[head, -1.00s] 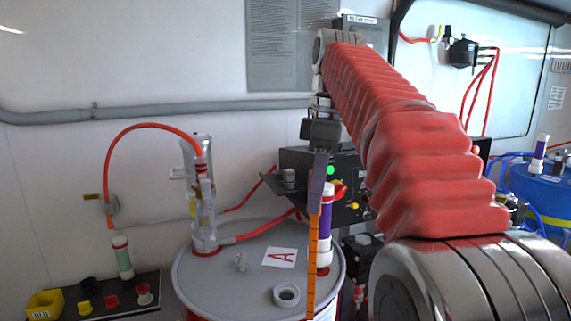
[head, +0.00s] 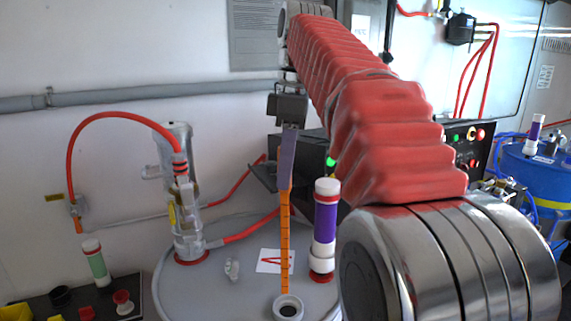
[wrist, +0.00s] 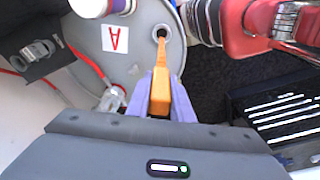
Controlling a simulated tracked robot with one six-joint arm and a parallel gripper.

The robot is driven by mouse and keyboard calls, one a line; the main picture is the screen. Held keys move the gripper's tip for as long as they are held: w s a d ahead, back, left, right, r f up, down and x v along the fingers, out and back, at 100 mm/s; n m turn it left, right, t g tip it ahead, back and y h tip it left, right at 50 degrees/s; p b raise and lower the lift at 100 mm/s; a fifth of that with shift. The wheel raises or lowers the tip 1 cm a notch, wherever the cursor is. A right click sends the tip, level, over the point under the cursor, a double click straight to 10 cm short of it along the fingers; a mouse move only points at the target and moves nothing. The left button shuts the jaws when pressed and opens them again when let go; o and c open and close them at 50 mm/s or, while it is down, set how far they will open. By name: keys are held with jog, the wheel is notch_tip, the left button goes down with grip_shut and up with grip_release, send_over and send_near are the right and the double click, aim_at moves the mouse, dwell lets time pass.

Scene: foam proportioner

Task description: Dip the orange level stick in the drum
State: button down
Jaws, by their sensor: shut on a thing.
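My gripper (head: 287,172) has purple fingers shut on the upper part of the orange level stick (head: 285,235), which hangs roughly upright with dark marks along it. The grey-topped drum (head: 215,290) is below. The stick's lower end meets the white ring-shaped opening (head: 288,306) in the drum's lid. In the wrist view the stick (wrist: 162,95) runs from between the fingers (wrist: 160,80) to the dark hole (wrist: 162,33) in the lid. I cannot tell how far the tip is inside.
A purple-and-white cylinder (head: 325,225) stands on the lid close to the right of the stick. A label "A" (head: 275,261) lies between. A blue drum (head: 535,180) is at far right.

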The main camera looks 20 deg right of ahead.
aim_at(288, 275)
jog(key=shift+d, duration=0.2)
jog(key=shift+f, duration=0.2)
jog(key=shift+s+f, duration=0.1)
jog(key=shift+f, duration=13)
jog(key=shift+r, duration=0.1)
